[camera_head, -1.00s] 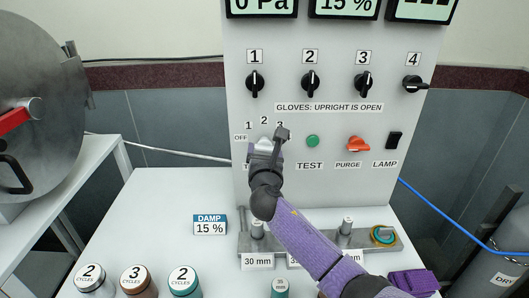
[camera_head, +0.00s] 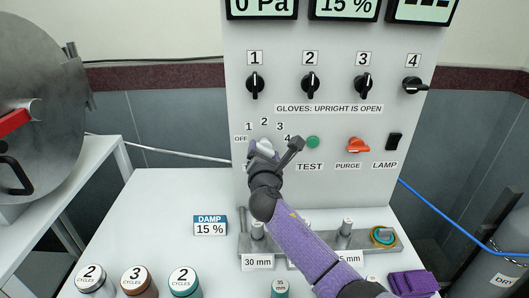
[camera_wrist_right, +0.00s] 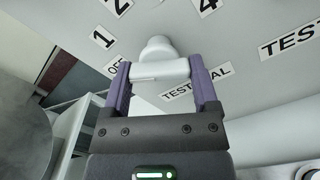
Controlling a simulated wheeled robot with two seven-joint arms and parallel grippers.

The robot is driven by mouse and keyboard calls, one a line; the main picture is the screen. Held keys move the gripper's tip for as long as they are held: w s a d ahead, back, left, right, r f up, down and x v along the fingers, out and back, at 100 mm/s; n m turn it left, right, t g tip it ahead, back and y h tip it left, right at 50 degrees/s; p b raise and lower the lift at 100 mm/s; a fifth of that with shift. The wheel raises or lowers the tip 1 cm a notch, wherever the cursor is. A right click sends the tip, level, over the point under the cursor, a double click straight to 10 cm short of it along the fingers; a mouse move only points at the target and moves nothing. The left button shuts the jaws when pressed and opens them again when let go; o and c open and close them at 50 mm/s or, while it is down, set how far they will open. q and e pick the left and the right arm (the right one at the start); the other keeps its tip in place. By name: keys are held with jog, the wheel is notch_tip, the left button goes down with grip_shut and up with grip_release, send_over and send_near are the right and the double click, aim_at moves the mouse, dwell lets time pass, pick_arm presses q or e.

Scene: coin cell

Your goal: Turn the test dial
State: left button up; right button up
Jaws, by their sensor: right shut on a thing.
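The test dial is a white knob on the upright panel, ringed by the labels OFF, 1, 2, 3 and 4. In the head view a little of the dial (camera_head: 265,146) shows at my right gripper (camera_head: 264,151); the rest is hidden. In the right wrist view the white bar of the dial (camera_wrist_right: 160,69) lies between the two purple fingers of my right gripper (camera_wrist_right: 159,80), which is shut on it. The wrist is rolled relative to the panel. Which label the dial points to cannot be told. My left gripper is not in view.
A green TEST button (camera_head: 313,142) is close right of the gripper, then an orange PURGE knob (camera_head: 358,145) and a black LAMP switch (camera_head: 394,141). Black valve knobs line the panel above. Several jars (camera_head: 184,281) and a metal fixture (camera_head: 384,240) stand on the white table.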

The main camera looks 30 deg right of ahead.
jog(key=m, duration=0.3)
jog(key=shift+m, duration=0.4)
jog(key=m, duration=0.3)
jog(key=shift+a+m+b, duration=0.1)
jog(key=shift+m+b, duration=0.2)
jog(key=shift+b, duration=0.05)
jog(key=m, duration=0.3)
jog(key=shift+m+b, duration=0.3)
jog(key=m, duration=0.3)
jog(key=shift+m, duration=0.3)
jog(key=m+b, duration=0.1)
jog(key=m, duration=0.2)
jog(key=shift+r+m, duration=0.1)
jog(key=shift+m, duration=0.2)
jog(key=m, duration=0.3)
jog(key=shift+m, duration=0.4)
jog(key=m, duration=0.4)
jog(key=shift+r, duration=0.15)
jog(key=shift+m, duration=0.7)
